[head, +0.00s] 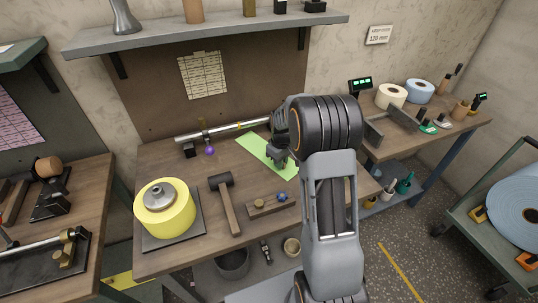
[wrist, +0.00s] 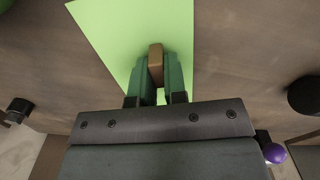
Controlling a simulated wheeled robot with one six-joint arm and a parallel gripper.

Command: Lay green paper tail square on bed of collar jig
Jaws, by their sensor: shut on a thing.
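The green paper tail (head: 256,150) is a flat pale green strip over the middle of the bench, slanting down to the right under my gripper. In the wrist view the green paper (wrist: 110,30) spreads behind the fingers. My gripper (wrist: 156,62) has green fingers shut on a small brown block (wrist: 156,64), which lies against or just above the paper; I cannot tell whether they are joined. A metal bar (head: 226,130) with a black block and a purple knob (head: 209,150) lies behind the paper's left end. It may be the collar jig. My arm hides the paper's right part.
A yellow roll (head: 165,212) stands on a dark plate at the bench's left. A hammer (head: 229,205) and a small wooden block (head: 257,209) lie in front of the paper. A shelf (head: 210,33) hangs above. Bare bench shows between the hammer and the paper.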

